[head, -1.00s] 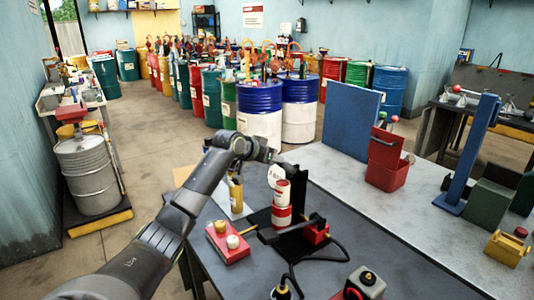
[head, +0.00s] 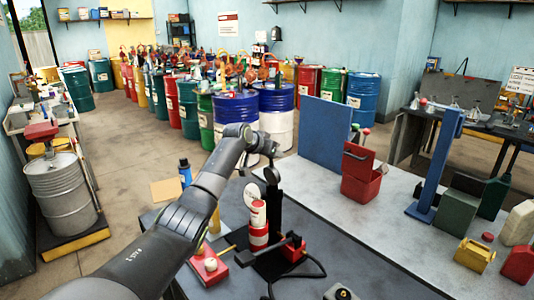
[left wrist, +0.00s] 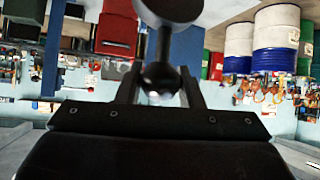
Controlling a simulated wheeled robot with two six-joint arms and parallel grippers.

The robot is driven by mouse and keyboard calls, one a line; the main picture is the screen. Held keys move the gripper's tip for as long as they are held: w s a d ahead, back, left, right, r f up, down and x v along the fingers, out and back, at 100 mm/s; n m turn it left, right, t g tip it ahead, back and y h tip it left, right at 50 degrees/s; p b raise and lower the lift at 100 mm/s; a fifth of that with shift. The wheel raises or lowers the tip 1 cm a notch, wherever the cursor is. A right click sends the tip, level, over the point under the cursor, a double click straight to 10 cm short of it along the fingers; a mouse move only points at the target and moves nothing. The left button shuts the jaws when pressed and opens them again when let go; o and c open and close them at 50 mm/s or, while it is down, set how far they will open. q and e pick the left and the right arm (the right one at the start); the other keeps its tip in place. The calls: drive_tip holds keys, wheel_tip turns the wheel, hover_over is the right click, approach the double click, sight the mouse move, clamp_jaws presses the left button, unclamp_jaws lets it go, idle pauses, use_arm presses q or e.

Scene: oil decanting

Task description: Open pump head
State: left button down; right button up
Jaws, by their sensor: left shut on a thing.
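My left arm reaches in from the left of the head view and bends down over the grey work table (head: 345,265). My left gripper (head: 272,174) is small and dark there, just behind a red-and-white can (head: 258,224). In the left wrist view, which is upside down, my left gripper (left wrist: 160,98) is shut on a dark round-ended part (left wrist: 158,76) between its fingers. A thin stem joins it to a wider dark piece. I cannot tell for sure that this is the pump head. My right gripper is not in view.
A red box with buttons (head: 208,267) and a black-and-red device (head: 290,250) with a cable flank the can. A red toolbox (head: 360,178), blue panel (head: 325,134) and blue post (head: 436,170) stand right. Many drums stand behind.

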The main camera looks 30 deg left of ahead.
use_arm(q)
drive_tip(key=shift+w+d+g, duration=0.3)
drive_tip(key=shift+w, duration=0.1)
drive_tip(key=shift+f, duration=0.3)
drive_tip(key=c, duration=1.2)
unclamp_jaws()
drive_tip(key=shift+d, duration=0.1)
drive_tip(key=shift+c, duration=0.2)
drive_tip(key=shift+o, duration=1.2)
drive_tip(key=shift+w, duration=0.15)
drive_tip(key=shift+r, duration=0.1)
